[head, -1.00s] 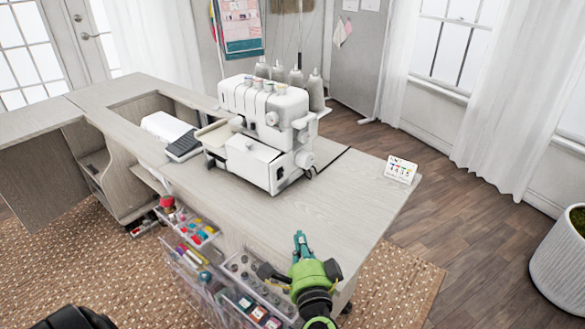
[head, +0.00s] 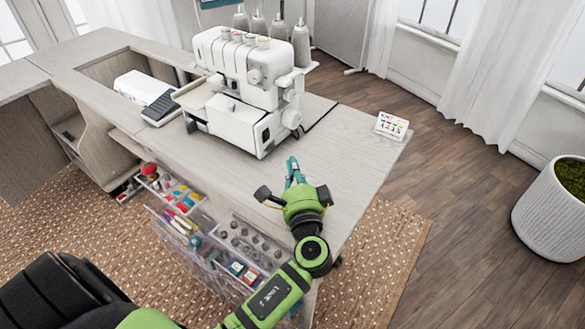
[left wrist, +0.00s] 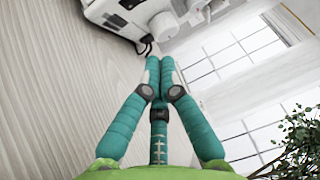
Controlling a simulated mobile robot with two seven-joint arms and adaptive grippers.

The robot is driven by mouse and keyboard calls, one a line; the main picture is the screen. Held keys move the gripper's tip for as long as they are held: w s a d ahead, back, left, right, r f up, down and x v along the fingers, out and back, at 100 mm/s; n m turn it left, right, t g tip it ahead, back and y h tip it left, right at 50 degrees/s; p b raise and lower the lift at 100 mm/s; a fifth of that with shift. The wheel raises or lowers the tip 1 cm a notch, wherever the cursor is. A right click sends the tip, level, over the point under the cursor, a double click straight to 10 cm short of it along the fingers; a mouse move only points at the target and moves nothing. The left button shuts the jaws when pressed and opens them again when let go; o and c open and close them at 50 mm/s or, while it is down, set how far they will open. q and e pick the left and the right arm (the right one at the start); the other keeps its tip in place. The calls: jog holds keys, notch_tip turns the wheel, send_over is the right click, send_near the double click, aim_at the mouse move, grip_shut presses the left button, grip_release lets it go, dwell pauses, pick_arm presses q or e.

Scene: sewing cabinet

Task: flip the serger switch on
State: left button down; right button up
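The white serger (head: 243,90) stands on the cabinet top, with spools behind it. A small dark patch that may be its switch (head: 266,134) shows low on its right-hand side; its position, on or off, is too small to tell. My left gripper (head: 293,168), with teal fingers, is over the cabinet top in front and to the right of the serger, apart from it. In the left wrist view the fingertips (left wrist: 160,73) are together with nothing between them, and part of the serger (left wrist: 125,14) shows at the top. My right gripper is not in view.
A small card (head: 391,126) stands near the cabinet top's right edge. A foot pedal (head: 160,108) lies left of the serger. Clear bins of sewing supplies (head: 240,245) hang at the cabinet's front. A planter (head: 550,215) stands right. The cabinet top (head: 340,150) right of the serger is mostly clear.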

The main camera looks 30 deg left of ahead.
aim_at(267, 136)
pick_arm(q)
jog(key=p+x, duration=0.1)
jog(key=x, duration=0.5)
jog(key=shift+r, duration=0.15)
jog(key=a+p, duration=0.1)
jog(key=a, duration=0.2)
jog(key=shift+w+a+r, duration=0.15)
jog(key=shift+a, duration=0.45)
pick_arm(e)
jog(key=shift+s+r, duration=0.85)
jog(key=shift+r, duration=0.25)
pick_arm(q)
jog(key=shift+a+r, duration=0.2)
jog(key=shift+a, duration=0.2)
